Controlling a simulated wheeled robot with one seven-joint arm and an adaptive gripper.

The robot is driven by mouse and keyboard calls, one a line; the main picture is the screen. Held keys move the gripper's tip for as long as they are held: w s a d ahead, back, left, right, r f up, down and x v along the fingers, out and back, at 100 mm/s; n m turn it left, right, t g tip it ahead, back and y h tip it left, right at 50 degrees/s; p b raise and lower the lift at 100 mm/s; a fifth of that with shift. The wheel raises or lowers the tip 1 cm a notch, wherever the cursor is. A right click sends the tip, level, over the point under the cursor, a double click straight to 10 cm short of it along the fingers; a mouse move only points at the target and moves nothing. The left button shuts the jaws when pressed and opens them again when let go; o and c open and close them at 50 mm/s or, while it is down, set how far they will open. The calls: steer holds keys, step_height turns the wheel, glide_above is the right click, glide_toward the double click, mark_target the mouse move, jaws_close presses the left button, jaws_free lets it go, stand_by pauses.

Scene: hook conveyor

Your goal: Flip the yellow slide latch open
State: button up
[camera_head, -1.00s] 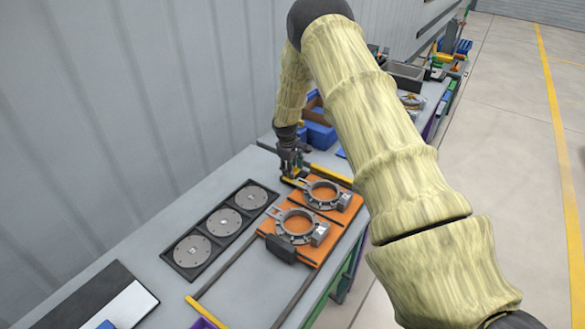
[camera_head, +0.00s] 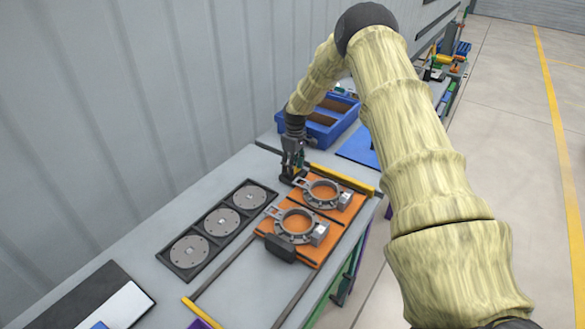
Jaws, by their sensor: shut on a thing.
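My gripper (camera_head: 292,174) points down at the far left corner of the orange fixture plate (camera_head: 318,251). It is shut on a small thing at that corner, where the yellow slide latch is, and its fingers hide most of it. A yellow bar (camera_head: 345,180) runs across the far end of the plate, right of my gripper. Two grey ring clamps, a far one (camera_head: 325,193) and a near one (camera_head: 296,227), sit on the plate.
A black tray (camera_head: 221,218) with three grey discs lies left of the plate. Behind my gripper are a blue bin (camera_head: 330,132) and a blue mat (camera_head: 358,150). Dark rails and a near yellow bar (camera_head: 203,313) lie in front. A ribbed wall (camera_head: 110,110) stands at left.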

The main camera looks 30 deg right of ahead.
steer(key=shift+d+f, duration=0.1)
steer(key=shift+f, duration=0.05)
steer(key=o, duration=0.9)
steer(key=shift+f, duration=0.1)
steer(key=shift+o, duration=0.9)
steer(key=shift+w+d+f, duration=0.1)
steer(key=shift+w+f, duration=0.05)
steer(key=shift+r, duration=0.3)
step_height(320, 180, up, 12)
steer(key=shift+w+d+f, duration=0.15)
steer(key=shift+d+f, duration=0.1)
steer(key=shift+d, duration=0.15)
